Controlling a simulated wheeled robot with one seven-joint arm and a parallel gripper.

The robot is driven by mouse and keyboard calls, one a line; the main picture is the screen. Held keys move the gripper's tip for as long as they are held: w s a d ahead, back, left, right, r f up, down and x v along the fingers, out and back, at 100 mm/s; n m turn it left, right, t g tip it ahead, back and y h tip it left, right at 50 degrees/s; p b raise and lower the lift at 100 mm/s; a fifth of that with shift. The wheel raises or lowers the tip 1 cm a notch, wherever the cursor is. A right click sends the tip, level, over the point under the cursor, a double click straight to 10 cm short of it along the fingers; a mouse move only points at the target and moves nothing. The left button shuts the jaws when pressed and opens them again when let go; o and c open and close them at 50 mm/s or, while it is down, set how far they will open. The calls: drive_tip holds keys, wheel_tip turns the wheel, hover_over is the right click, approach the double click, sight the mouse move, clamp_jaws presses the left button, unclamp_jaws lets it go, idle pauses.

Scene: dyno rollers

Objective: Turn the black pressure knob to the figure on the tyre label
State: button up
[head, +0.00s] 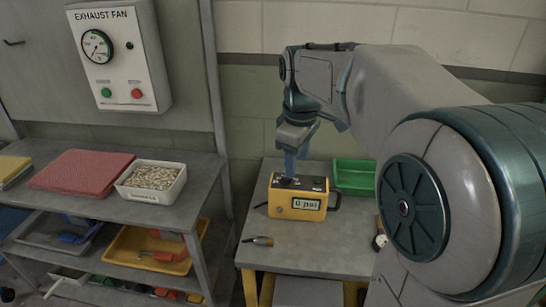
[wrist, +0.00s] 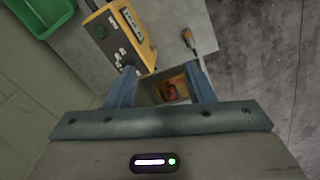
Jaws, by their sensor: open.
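The yellow box (head: 283,204) stands on the small grey table and its display (head: 306,204) reads 0 psi. A dark knob (head: 287,181) seems to sit on its top, partly hidden by my fingers. My gripper (head: 291,163) is open, pointing down just above the box's top left part. In the wrist view the yellow box (wrist: 148,52) lies up and left of my gripper (wrist: 160,70). The left fingertip overlaps its end, and the gap between the fingers shows no knob. I cannot tell whether a finger touches the box. I cannot make out a tyre label.
A screwdriver-like tool (head: 258,241) lies at the table's front left. A green bin (head: 352,176) stands behind the box. A round white-and-black item (head: 380,241) is partly hidden by my arm. The left bench holds a red mat (head: 82,172) and a parts tray (head: 152,181).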

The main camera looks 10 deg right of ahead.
sight(287, 179)
drive_tip(key=w+n+g, duration=0.1)
drive_tip(key=w+n, duration=0.6)
drive_tip(key=w, duration=0.3)
drive_tip(key=f, duration=0.4)
drive_tip(key=f+b, duration=0.1)
drive_tip(key=f, duration=0.3)
drive_tip(key=w+f, duration=0.1)
drive_tip(key=f, duration=0.3)
drive_tip(key=shift+d+f+b, duration=0.25)
drive_tip(key=shift+f+b, duration=0.1)
drive_tip(key=shift+f, duration=0.05)
drive_tip(key=c, duration=1)
